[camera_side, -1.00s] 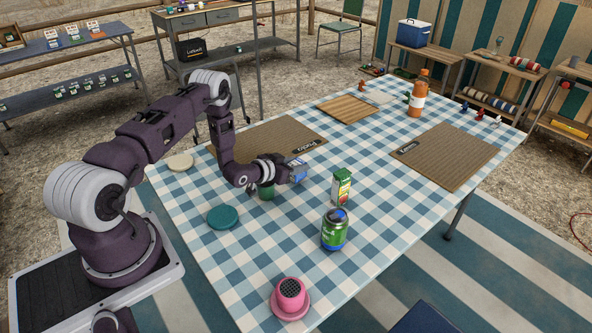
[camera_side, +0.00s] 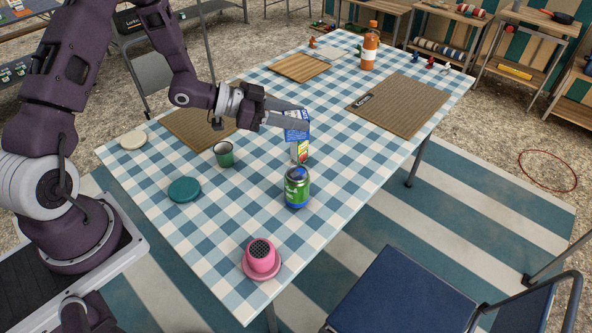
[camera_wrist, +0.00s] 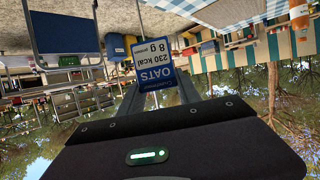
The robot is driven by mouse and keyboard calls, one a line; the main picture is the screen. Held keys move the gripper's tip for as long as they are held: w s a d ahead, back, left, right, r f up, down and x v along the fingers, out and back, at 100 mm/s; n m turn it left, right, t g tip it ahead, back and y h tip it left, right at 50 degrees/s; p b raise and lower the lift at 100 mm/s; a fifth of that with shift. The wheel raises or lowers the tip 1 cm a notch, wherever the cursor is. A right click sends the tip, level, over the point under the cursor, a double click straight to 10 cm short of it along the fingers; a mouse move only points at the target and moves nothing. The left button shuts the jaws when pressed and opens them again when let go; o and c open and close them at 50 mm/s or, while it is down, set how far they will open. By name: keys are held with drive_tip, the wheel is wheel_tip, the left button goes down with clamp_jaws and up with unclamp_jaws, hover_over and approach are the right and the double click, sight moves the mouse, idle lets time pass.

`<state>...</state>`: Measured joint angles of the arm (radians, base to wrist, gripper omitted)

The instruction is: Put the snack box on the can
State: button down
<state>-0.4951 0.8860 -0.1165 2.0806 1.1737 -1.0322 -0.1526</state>
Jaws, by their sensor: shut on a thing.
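My gripper (camera_side: 306,120) is shut on the snack box (camera_side: 296,128), a small blue box that the wrist view shows (camera_wrist: 154,66) between the fingers, with its "OATS" lettering upside down. The box is held above the table. The green can (camera_side: 297,190) with a dark blue top stands upright on the table, in front of the carton and below the box in the picture. Nothing shows on top of the can.
A green cup (camera_side: 224,155) and a teal disc (camera_side: 184,190) lie left of the can. A pink round item (camera_side: 262,258) is at the near end. Brown mats (camera_side: 401,106), a wooden board (camera_side: 299,68) and an orange bottle (camera_side: 369,50) are farther back.

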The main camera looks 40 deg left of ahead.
drive_tip(key=s+d+m+g, duration=0.1)
drive_tip(key=s+d, duration=0.1)
drive_tip(key=h, duration=0.1)
hover_over(296, 172)
wheel_tip(296, 172, down, 9)
drive_tip(key=shift+f, duration=0.15)
drive_tip(key=c, duration=0.9)
unclamp_jaws()
drive_tip(key=shift+o, duration=0.2)
